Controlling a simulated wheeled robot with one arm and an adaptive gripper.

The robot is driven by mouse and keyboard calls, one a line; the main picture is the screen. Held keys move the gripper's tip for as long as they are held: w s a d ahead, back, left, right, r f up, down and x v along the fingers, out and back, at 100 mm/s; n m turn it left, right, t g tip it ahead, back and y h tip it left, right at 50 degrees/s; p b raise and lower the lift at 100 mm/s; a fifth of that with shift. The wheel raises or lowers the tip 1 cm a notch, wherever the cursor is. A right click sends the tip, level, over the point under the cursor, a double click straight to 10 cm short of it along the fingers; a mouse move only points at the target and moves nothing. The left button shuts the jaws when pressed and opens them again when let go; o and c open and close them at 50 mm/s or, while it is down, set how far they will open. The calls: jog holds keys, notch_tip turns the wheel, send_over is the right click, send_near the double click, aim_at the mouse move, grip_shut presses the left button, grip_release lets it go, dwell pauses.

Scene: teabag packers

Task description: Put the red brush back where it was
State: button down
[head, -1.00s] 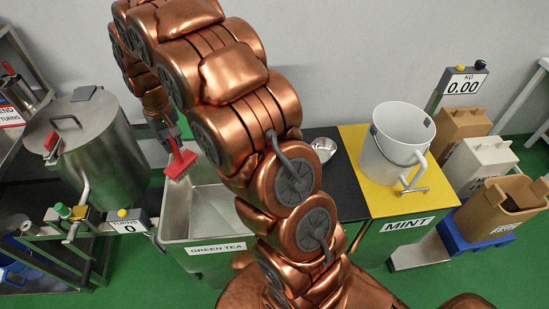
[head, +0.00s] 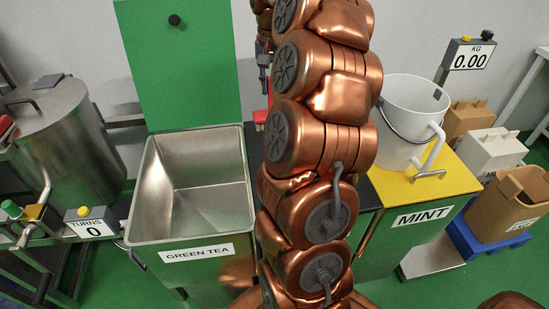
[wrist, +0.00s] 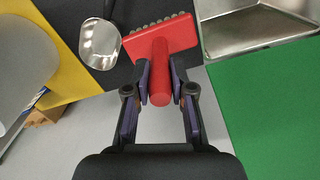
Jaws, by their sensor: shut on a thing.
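The red brush (wrist: 165,45) is held by its handle between the fingers of my gripper (wrist: 160,85) in the wrist view. Its wide head with a row of bristles points away from me, over the black surface (wrist: 125,75). I cannot tell whether it touches that surface. In the head view only a red bit of the brush (head: 260,117) shows, by the right rim of the green tea bin (head: 147,200). My arm hides the rest of it and most of the gripper there.
A metal scoop (wrist: 100,42) lies left of the brush. The white bucket (head: 405,110) stands on the yellow mint top (head: 450,180). A green panel (head: 180,70) rises behind the open green tea bin. The steel drum (head: 70,135) stands at left.

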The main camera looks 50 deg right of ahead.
jog(key=shift+s+d+f, duration=0.15)
jog(key=shift+s+d, duration=0.05)
jog(key=shift+s, duration=0.1)
jog(key=shift+f, duration=0.15)
jog(key=shift+f+p, duration=0.8)
jog(key=shift+f, duration=3.95)
jog(key=shift+f, duration=0.2)
jog(key=c, duration=1)
grip_release()
jog(key=shift+r, duration=0.1)
jog(key=shift+r, duration=0.1)
notch_tip(320, 180, up, 12)
jog(key=shift+r+b, duration=0.1)
jog(key=shift+b, duration=0.85)
